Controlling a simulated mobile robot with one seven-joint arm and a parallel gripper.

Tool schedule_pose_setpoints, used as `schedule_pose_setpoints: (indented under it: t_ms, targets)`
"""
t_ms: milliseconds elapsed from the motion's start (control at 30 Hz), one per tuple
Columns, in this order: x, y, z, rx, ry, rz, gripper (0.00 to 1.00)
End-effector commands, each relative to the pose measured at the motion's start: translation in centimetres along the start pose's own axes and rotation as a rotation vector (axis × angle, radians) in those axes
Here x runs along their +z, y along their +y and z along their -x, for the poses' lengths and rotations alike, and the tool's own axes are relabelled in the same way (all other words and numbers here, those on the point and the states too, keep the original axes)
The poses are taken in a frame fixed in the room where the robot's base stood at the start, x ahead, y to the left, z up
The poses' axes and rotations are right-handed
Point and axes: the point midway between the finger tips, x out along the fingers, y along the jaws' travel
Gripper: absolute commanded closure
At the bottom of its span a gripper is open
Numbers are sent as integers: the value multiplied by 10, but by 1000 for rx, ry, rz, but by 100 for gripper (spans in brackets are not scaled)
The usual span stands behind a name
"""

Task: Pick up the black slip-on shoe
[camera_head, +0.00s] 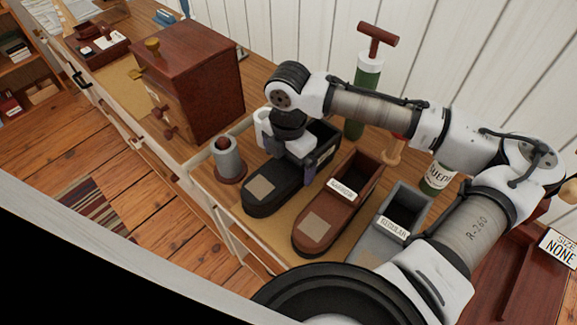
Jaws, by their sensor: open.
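The black slip-on shoe (262,202) lies on the bench top, blocky, with a tan square patch on its front end and an open well at the back. My gripper (298,168) is over the middle of the black shoe, pointing down, with its jaws open. The gripper and wrist hide the middle of the shoe. I cannot tell whether the fingers touch it or straddle its sides.
A brown shoe-shaped piece (318,228) and a grey one (373,243), both labelled, stand close to the right. A grey cylinder (229,163) stands close left, by a wooden cabinet (197,75). A green pump-like cylinder (367,85) stands behind, near the white wall.

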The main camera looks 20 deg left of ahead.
Motion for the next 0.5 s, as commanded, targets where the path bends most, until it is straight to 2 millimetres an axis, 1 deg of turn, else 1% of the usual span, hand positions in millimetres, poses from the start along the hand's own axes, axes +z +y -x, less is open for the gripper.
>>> schedule_pose_setpoints:
  t_ms: [33, 133, 233, 400, 433, 500]
  targets:
    - [0, 0, -6, -2, 1, 0, 0]
    - [0, 0, -17, -1, 1, 0, 0]
    - [0, 0, -21, 1, 0, 0, 0]
    - [0, 0, -21, 1, 0, 0, 0]
    - [0, 0, -21, 1, 0, -1, 3]
    - [0, 0, -21, 1, 0, -1, 12]
